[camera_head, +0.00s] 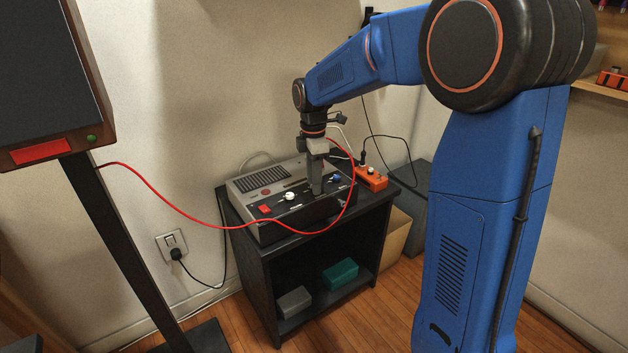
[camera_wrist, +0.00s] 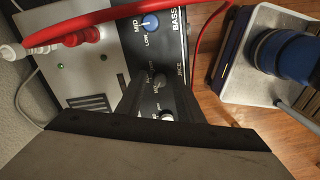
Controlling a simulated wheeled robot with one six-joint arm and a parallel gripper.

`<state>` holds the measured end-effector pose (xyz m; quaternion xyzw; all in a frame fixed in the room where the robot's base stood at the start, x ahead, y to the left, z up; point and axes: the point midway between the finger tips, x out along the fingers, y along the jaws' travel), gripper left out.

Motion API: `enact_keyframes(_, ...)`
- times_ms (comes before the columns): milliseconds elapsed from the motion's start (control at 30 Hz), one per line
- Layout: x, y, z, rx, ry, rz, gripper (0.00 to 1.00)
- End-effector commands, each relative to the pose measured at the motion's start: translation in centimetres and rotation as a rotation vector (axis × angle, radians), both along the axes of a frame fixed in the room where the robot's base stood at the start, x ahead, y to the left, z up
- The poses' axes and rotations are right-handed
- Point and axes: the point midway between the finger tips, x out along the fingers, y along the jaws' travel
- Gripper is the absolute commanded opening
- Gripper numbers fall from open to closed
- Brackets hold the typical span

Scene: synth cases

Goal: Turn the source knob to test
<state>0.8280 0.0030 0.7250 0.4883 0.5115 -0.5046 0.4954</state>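A grey device (camera_head: 262,185) with a black control panel stands on a dark cabinet. My gripper (camera_head: 317,188) points straight down over the middle of the panel. In the wrist view its two dark fingers (camera_wrist: 158,88) stand apart, one on each side of a dark grey knob (camera_wrist: 158,80). The head view hides this knob behind the gripper. A white knob (camera_head: 289,197) and a blue knob (camera_head: 337,178) sit to either side.
A red cable (camera_head: 190,209) loops across in front of the device. An orange box (camera_head: 371,178) sits right of the device on the dark cabinet (camera_head: 262,265). A dark screen stand (camera_head: 120,255) is at the left. A grey case with a blue part (camera_wrist: 265,60) shows in the wrist view.

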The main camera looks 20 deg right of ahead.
Motion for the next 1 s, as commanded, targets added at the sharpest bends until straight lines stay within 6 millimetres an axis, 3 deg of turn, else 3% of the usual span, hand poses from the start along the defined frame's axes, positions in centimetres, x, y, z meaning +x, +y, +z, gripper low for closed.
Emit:
enact_keyframes(33, 0.0, 0.0, 0.01, 0.0, 0.0, 0.0, 0.21)
enact_keyframes(133, 0.0, 0.0, 0.02, 0.0, 0.0, 0.0, 0.0)
enact_keyframes(567, 0.0, -0.01, 0.04, 0.0, 0.0, -0.063, 0.0)
enact_keyframes(1000, -0.01, -0.06, 0.05, 0.001, 0.0, -0.412, 0.0)
